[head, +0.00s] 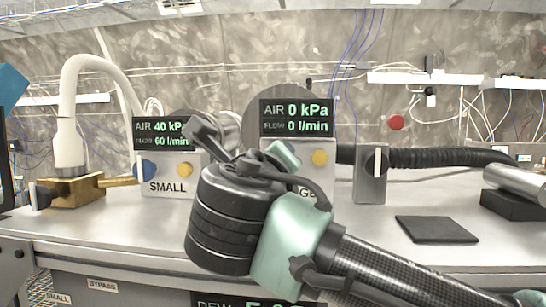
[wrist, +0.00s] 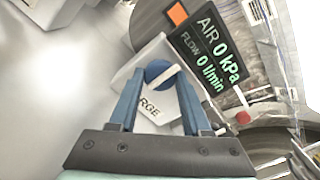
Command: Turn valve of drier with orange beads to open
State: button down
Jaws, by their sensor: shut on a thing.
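The LARGE drier's box stands at the back middle of the bench, its label (head: 308,191) partly covered by my wrist in the head view. Its display (head: 297,117) reads 0 kPa and 0 l/min. In the wrist view, a round blue valve knob (wrist: 158,69) with a white bar handle (wrist: 166,75) sits on the box beside the label ending in "RGE" (wrist: 149,107). My gripper (wrist: 162,80) has its two blue fingers shut on the valve, one at each side. In the head view my arm hides the valve. An orange patch (wrist: 177,14) shows beside the display; beads cannot be made out.
The SMALL box (head: 168,187) stands to the left, with a blue knob (head: 145,170) and a display (head: 161,133) reading 40 kPa and 60 l/min. A grey upright block (head: 370,185) with a black hose (head: 440,157) stands right. A dark pad (head: 436,229) lies on the right bench.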

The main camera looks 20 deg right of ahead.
jog(key=shift+f, duration=0.1)
dwell(0.4)
jog(key=shift+c, duration=1.8)
grip_release()
jog(key=b+v, duration=0.6)
jog(key=v, duration=0.7)
jog(key=shift+d+b, duration=0.1)
jog(key=shift+b, duration=0.2)
